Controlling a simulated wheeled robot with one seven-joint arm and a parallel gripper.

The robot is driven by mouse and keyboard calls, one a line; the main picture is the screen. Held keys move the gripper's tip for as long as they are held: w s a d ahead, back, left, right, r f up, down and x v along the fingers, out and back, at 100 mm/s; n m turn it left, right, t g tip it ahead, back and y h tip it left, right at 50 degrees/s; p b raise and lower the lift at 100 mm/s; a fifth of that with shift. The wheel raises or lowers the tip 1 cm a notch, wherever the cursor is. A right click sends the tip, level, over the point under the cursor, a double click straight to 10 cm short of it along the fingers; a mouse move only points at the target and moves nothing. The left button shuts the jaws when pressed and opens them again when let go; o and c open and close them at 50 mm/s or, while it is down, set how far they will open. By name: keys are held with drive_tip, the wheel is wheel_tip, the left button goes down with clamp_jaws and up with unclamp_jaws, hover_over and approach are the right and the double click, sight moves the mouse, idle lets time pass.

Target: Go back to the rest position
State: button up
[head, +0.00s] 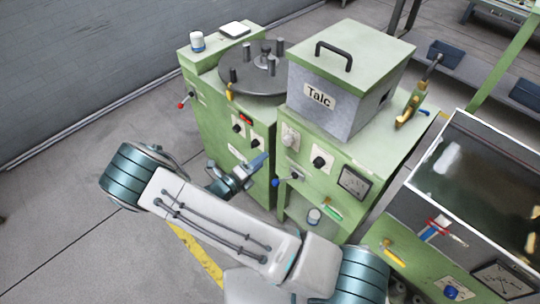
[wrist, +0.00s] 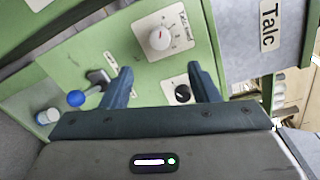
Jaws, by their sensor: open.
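My gripper (wrist: 163,88) is open in the wrist view. Its two blue fingers stand apart with nothing between them, in front of a green machine panel (wrist: 205,50). In the head view my gripper (head: 260,166) is partly hidden by my own arm and is in front of the green machines, near the gap between them. In the wrist view a white dial (wrist: 160,38) and a black knob (wrist: 182,93) are on the panel beyond the fingers. A lever with a blue ball (wrist: 77,98) is just left of the left finger.
A grey Talc box (head: 335,85) with a green lid sits on the middle machine. A round turntable (head: 255,72) with pegs is on the left machine. A glass-topped tank (head: 480,165) stands at right. Open floor (head: 70,220) lies at left, with a yellow line (head: 195,252).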

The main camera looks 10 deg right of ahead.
drive_tip(key=shift+v, duration=1.1)
drive_tip(key=s+d+r+m+g+y, duration=0.3)
drive_tip(key=s+d+r+m+g, duration=0.25)
drive_tip(key=m, duration=0.45)
drive_tip(key=s+d+r+m+g+y, duration=0.2)
drive_tip(key=s+d+r+m+g, duration=0.15)
drive_tip(key=r+m+g, duration=0.55)
drive_tip(key=s+d+r+m+t+y, duration=0.2)
drive_tip(key=s+r+m+t+y, duration=0.5)
drive_tip(key=r+m, duration=0.6)
drive_tip(key=shift+s+m+y, duration=1)
drive_tip(key=shift+s+m, duration=0.85)
drive_tip(key=shift+m, duration=2.05)
drive_tip(key=shift+d+r, duration=0.1)
drive_tip(key=shift+r, duration=0.05)
